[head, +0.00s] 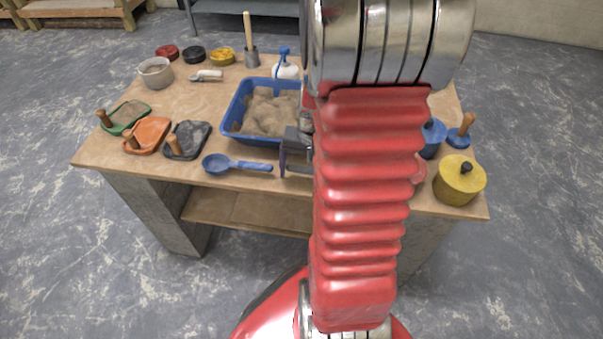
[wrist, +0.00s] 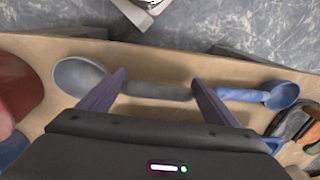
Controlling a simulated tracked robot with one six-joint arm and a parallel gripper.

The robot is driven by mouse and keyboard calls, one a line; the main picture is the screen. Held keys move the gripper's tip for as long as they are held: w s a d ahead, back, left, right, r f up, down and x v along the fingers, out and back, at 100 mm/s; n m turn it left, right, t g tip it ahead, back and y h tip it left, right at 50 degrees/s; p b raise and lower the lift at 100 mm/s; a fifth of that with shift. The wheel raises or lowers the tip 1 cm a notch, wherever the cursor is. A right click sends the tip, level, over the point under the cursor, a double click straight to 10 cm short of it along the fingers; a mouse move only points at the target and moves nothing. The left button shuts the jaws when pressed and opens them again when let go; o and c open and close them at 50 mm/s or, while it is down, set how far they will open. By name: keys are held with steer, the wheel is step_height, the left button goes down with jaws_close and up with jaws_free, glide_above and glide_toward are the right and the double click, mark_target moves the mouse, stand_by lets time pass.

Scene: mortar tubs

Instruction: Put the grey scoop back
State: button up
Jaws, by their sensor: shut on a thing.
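The grey scoop lies across the middle of the wrist view, its round bowl (wrist: 82,76) at the left and its handle (wrist: 157,91) running right between my fingers. My gripper (wrist: 158,80) is shut on the scoop at the handle, with one purple-grey finger at each side. In the head view my gripper (head: 293,160) is at the table's front edge, just right of the blue scoop (head: 240,165). My red arm hides most of the grey scoop there. I cannot tell whether it still touches the table.
A blue tub (head: 232,118) of sandy mortar stands behind the gripper. Green, orange and black hand trays (head: 187,140) lie left. A lidded yellow pot (head: 460,182) stands right. The blue scoop (wrist: 280,95) is close to my right finger in the wrist view. My arm hides the table's centre-right.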

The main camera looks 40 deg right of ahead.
steer(key=shift+s+a+f, duration=0.1)
steer(key=shift+s+f, duration=0.15)
steer(key=shift+f, duration=0.7)
stand_by(0.6)
steer(key=o, duration=1.8)
steer(key=shift+o, duration=0.9)
step_height(320, 180, up, 14)
steer(key=shift+s+d, duration=0.4)
steer(key=shift+d, duration=0.05)
steer(key=s+a+r+n+t, duration=0.1)
steer(key=a+r+n, duration=0.2)
steer(key=a, duration=0.5)
steer(key=s+a+r+n+t, duration=0.1)
steer(key=a+r+n, duration=0.3)
steer(key=a, duration=0.4)
steer(key=s+a+r+n+t, duration=0.1)
steer(key=a+r+n+t, duration=0.1)
steer(key=a, duration=0.6)
steer(key=shift+s+a+r+n+t+h, duration=0.15)
steer(key=shift+a+r+n+t+h, duration=0.2)
steer(key=shift+r+n, duration=0.45)
